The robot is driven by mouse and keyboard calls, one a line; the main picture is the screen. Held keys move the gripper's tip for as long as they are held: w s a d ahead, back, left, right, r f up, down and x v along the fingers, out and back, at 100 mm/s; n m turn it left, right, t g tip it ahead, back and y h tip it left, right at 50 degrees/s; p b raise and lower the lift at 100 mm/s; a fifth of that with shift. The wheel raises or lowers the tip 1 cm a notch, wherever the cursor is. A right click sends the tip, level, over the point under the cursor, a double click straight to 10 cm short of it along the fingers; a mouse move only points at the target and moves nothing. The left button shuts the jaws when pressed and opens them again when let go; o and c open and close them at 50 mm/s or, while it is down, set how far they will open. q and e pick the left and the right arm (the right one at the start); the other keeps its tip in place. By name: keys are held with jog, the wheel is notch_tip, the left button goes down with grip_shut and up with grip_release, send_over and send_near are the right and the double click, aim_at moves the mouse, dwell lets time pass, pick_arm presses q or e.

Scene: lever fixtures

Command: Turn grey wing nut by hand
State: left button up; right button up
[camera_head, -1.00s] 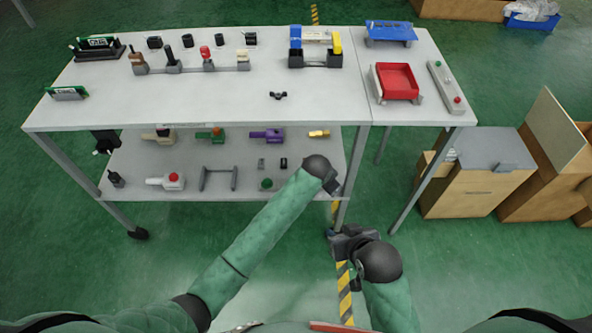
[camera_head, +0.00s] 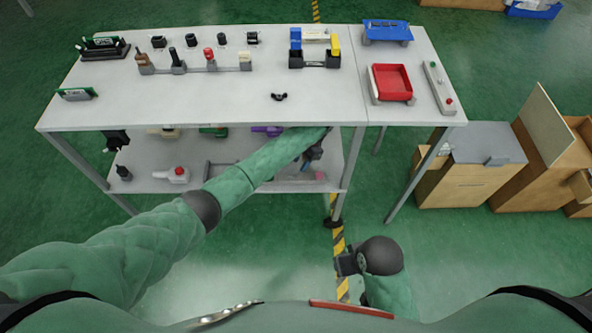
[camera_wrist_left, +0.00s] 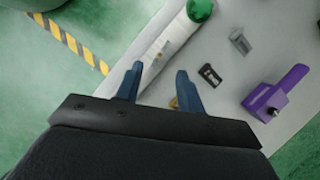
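The wing nut (camera_head: 278,97), small and dark, lies on the white table top near its front edge. It does not show in the left wrist view. My left gripper (camera_head: 313,158) is at the front of the lower shelf, below the table top's edge and apart from the nut; my forearm partly hides it. In the left wrist view its two blue fingers (camera_wrist_left: 160,72) are spread with nothing between them, over the shelf. My right gripper (camera_head: 346,263) hangs low in front of the table, over the floor; its fingers are too unclear to tell.
The table's front edge (camera_head: 200,127) lies above my left gripper. The lower shelf holds a purple device (camera_wrist_left: 278,93), a green knob (camera_wrist_left: 201,9) and a small black part (camera_wrist_left: 210,75). A red tray (camera_head: 391,82) stands right. The table around the nut is clear.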

aim_at(294, 175)
pick_arm(q)
jog(key=shift+x, duration=2.9)
grip_shut()
